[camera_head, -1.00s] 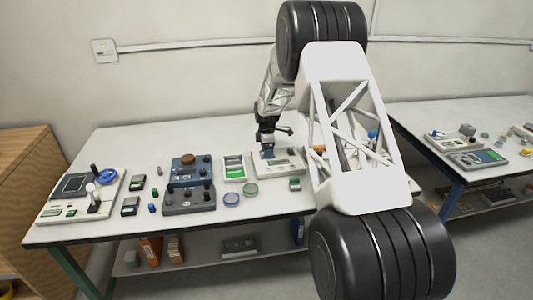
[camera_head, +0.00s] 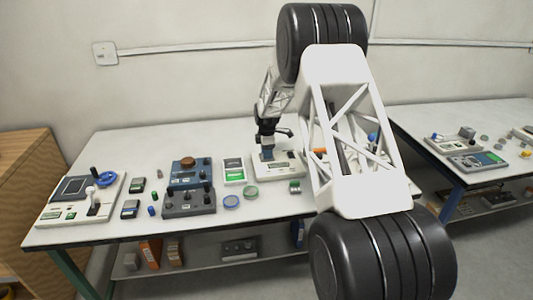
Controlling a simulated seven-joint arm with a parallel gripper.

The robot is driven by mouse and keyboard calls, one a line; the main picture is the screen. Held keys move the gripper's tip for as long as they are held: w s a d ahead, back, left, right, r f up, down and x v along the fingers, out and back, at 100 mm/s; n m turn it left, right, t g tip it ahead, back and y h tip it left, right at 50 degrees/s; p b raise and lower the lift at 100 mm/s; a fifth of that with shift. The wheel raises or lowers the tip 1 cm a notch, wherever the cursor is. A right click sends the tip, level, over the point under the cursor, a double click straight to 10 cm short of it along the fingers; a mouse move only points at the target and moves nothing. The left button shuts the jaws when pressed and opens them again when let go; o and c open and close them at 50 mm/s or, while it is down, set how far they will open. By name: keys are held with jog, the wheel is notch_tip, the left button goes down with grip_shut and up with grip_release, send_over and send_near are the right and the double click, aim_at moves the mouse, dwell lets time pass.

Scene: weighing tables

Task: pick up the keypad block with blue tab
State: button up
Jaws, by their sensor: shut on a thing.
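My gripper (camera_head: 267,144) points down over the white scale-like device (camera_head: 284,169) in the middle of the near table. It is shut on a small blue-grey piece (camera_head: 267,155), which shows just below the fingers at the device's left part. It is too small to tell whether this is the keypad block with the blue tab, or whether it touches the device. Two small dark blocks with coloured faces, one upper (camera_head: 137,185) and one lower (camera_head: 130,209), lie on the left part of the table. My arm hides the table's right part.
Left of the gripper are a white tray with green (camera_head: 234,172), a blue knobbed box (camera_head: 191,170) and a dark knobbed box (camera_head: 189,203). A second table (camera_head: 430,155) stands right.

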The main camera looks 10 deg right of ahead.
jog(key=shift+r, duration=0.7)
notch_tip(320, 180, up, 2)
jog(key=shift+s, duration=0.1)
jog(key=s+r, duration=0.1)
jog(key=s, duration=1.4)
jog(key=shift+s+a, duration=0.15)
jog(key=shift+s, duration=0.25)
jog(key=shift+r, duration=0.1)
jog(key=shift+a, duration=0.1)
jog(key=s+a, duration=0.2)
jog(key=a, duration=0.2)
jog(key=s+a+f, duration=0.1)
jog(key=s+a, duration=0.2)
jog(key=a, duration=0.1)
jog(key=s+a+f, duration=0.1)
jog(key=s+a, duration=0.2)
jog(key=a, duration=0.1)
jog(key=shift+s+a+f, duration=0.1)
jog(key=w, duration=0.5)
jog(key=w+a+f, duration=0.1)
jog(key=w, duration=0.4)
jog(key=w+a, duration=0.1)
jog(key=w, duration=0.5)
jog(key=shift+a+f, duration=0.2)
jog(key=shift+f, duration=0.05)
